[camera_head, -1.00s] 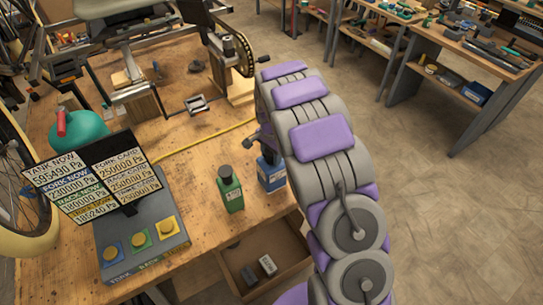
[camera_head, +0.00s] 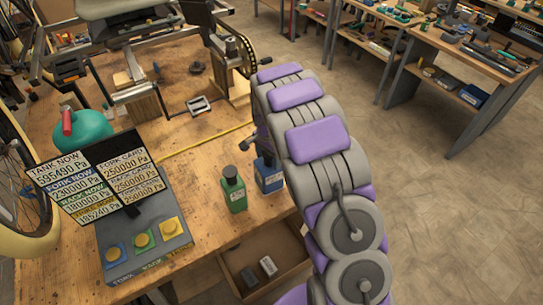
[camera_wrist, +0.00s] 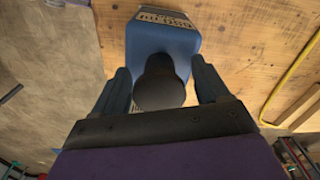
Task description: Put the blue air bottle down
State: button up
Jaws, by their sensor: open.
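The blue air bottle (camera_head: 268,177) appears to stand upright on the workbench near its right edge, just right of a green bottle (camera_head: 234,190). My purple and grey arm partly hides it in the head view. In the wrist view, the blue bottle's body (camera_wrist: 163,42) lies beyond its dark round cap (camera_wrist: 158,88). My gripper (camera_wrist: 160,68) is open, with one dark finger on each side of the cap and visible gaps between. In the head view the gripper is mostly hidden behind my arm.
A pressure display with a yellow-buttoned box (camera_head: 145,240) stands at the left of the wooden bench (camera_head: 190,160). A teal tank (camera_head: 85,130) is behind it. A yellow hose (camera_head: 200,142) crosses the bench. An open drawer (camera_head: 235,265) juts out below the front edge.

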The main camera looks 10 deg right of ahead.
jog(key=shift+a+r, duration=0.2)
jog(key=shift+r, duration=0.25)
jog(key=r, duration=0.2)
jog(key=d+r+p, duration=0.1)
jog(key=d+r, duration=0.1)
jog(key=r, duration=0.1)
jog(key=shift+r, duration=0.35)
jog(key=r, duration=0.2)
jog(key=a+r+p, duration=0.1)
jog(key=r, duration=0.1)
jog(key=shift+r, duration=0.3)
jog(key=s+d+r+n, duration=0.1)
jog(key=s+r+n, duration=0.1)
jog(key=s+r, duration=0.5)
jog(key=s+r+n, duration=0.2)
jog(key=s+r, duration=0.1)
jog(key=s, duration=0.7)
jog(key=s+a+r+n+g, duration=0.1)
jog(key=s+n, duration=0.6)
jog(key=s, duration=1.8)
jog(key=shift+g, duration=0.4)
